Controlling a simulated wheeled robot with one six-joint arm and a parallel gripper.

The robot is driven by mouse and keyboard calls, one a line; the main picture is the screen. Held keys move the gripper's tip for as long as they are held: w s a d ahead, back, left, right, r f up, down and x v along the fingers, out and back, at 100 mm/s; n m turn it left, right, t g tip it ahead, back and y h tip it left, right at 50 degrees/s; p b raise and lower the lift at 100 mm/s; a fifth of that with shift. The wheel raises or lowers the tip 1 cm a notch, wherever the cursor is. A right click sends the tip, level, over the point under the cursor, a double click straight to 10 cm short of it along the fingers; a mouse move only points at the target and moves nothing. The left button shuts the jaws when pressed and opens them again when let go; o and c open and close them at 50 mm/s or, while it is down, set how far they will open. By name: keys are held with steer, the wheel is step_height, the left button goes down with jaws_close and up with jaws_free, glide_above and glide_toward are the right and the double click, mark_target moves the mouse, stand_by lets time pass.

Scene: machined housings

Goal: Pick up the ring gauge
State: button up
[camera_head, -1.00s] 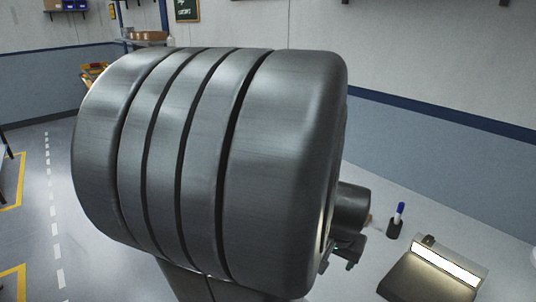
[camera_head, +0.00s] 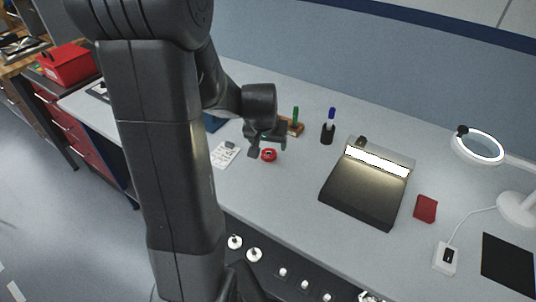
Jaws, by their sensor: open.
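A small red ring (camera_head: 268,155), which looks like the ring gauge, lies on the light grey bench top (camera_head: 290,195) near the middle of the view. My gripper (camera_head: 267,148) is open, with its fingers pointing down close to the red ring. The ring's dark centre shows, and its upper edge is close to a fingertip in the picture. I cannot tell whether the gripper touches it or how high it is above the bench.
A white printed card (camera_head: 225,154) lies left of the ring. Behind are a wooden block with a green item (camera_head: 295,122) and a pen holder (camera_head: 327,134). A dark lit box (camera_head: 367,187), red block (camera_head: 426,208) and ring lamp (camera_head: 478,146) stand right. White-topped parts (camera_head: 254,254) line the front.

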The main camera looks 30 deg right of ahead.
mark_target(268, 155)
steer(key=shift+a+x, duration=0.15)
steer(key=shift+x, duration=1.35)
steer(key=shift+a+x, duration=0.1)
steer(key=shift+x, duration=1.35)
steer(key=c, duration=1.1)
steer(key=shift+c, duration=0.2)
steer(key=shift+w+r+p, duration=0.1)
steer(key=shift+p, duration=0.2)
